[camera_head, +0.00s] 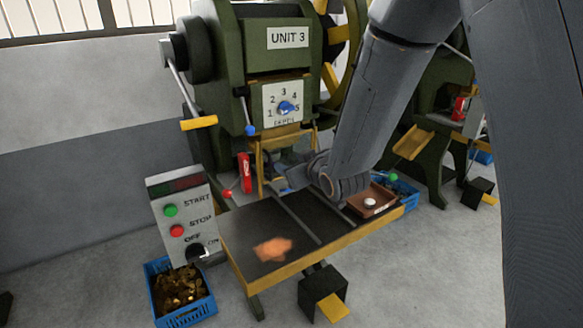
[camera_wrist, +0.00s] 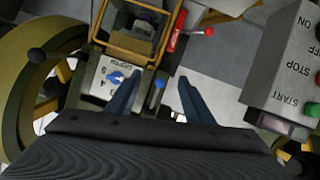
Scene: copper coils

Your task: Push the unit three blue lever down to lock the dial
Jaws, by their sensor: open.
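The Unit 3 press (camera_head: 288,37) stands at the back centre in the head view. Its dial plate (camera_head: 269,91) has numbers and a blue pointer knob (camera_head: 287,107); the knob also shows in the wrist view (camera_wrist: 115,77). Left of the dial, the blue-ball lever (camera_head: 250,130) has a dark rod running from a bracket above down to its ball. My gripper (camera_head: 290,178) is open and empty, below and right of the lever in the head view. In the wrist view, the blue ball (camera_wrist: 159,85) appears between my spread fingers (camera_wrist: 160,77); no contact is visible, and depth is unclear.
A red lever (camera_head: 245,172) sits below the blue one, and a yellow-handled lever (camera_head: 198,123) juts out left. The dark worktable (camera_head: 238,222) holds copper scraps (camera_head: 273,249) and a brown tray (camera_head: 386,210). A control box (camera_head: 180,215) stands left, above a blue crate (camera_head: 158,306).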

